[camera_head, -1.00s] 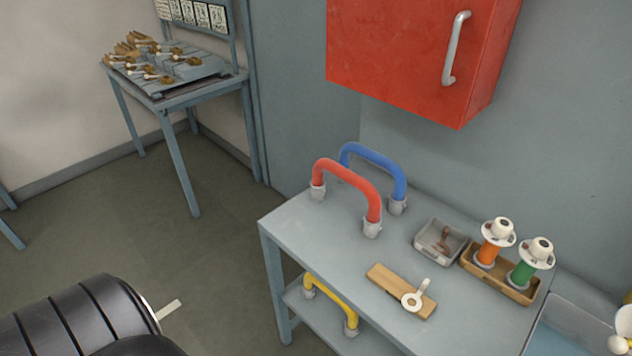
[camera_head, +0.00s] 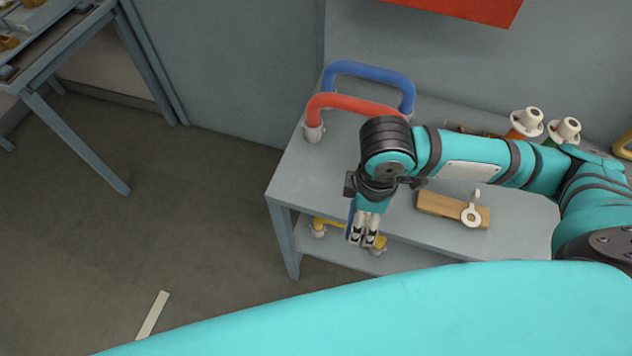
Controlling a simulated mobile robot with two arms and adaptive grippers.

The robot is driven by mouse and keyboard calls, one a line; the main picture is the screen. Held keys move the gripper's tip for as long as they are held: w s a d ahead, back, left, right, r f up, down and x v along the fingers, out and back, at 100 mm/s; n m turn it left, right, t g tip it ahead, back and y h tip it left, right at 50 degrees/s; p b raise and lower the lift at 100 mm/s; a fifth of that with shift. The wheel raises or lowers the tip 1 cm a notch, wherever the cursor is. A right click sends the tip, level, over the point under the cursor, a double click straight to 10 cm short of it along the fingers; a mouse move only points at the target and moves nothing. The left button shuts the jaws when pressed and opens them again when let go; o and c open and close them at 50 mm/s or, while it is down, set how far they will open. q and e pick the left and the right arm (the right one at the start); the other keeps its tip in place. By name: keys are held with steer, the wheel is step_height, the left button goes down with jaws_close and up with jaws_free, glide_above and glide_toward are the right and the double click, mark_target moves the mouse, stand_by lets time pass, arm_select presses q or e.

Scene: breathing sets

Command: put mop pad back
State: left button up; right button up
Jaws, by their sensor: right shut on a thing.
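My right gripper (camera_head: 364,240) reaches in from the right and points down at the front left edge of the bench (camera_head: 330,165). Its fingers are close together, in front of the yellow handle on the lower shelf. A thin blue thing (camera_head: 351,220) shows along the left side of the fingers. It may be the mop pad seen edge-on, but I cannot tell for sure. No other mop pad is recognisable. My left gripper is not in view.
A red hose loop (camera_head: 350,104) and a blue one (camera_head: 372,70) stand behind my right wrist. A wooden block with a white ring-shaped piece (camera_head: 471,215) lies right of the gripper. The yellow handle (camera_head: 330,226) is on the lower shelf (camera_head: 400,262). Open floor lies left.

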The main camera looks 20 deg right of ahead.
steer(key=s+n, duration=0.1)
steer(key=s+f+n, duration=0.1)
steer(key=shift+d+f+n, duration=0.15)
steer(key=shift+f+n, duration=0.05)
steer(key=shift+n, duration=0.1)
steer(key=shift+w, duration=0.15)
steer(key=w+a+p, duration=0.1)
steer(key=w, duration=0.4)
steer(key=w+a+f+p, duration=0.1)
steer(key=w, duration=0.4)
steer(key=w+a+p, duration=0.1)
steer(key=w, duration=0.4)
steer(key=shift+w+a+f, duration=0.1)
steer(key=shift+a+f, duration=0.25)
step_height(320, 180, down, 3)
steer(key=shift+r+p, duration=0.1)
steer(key=shift+p, duration=0.5)
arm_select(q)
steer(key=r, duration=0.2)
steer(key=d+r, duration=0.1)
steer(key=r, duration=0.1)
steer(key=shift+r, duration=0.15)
arm_select(e)
steer(key=shift+f, duration=0.4)
steer(key=shift+f, duration=0.1)
steer(key=o, duration=1.1)
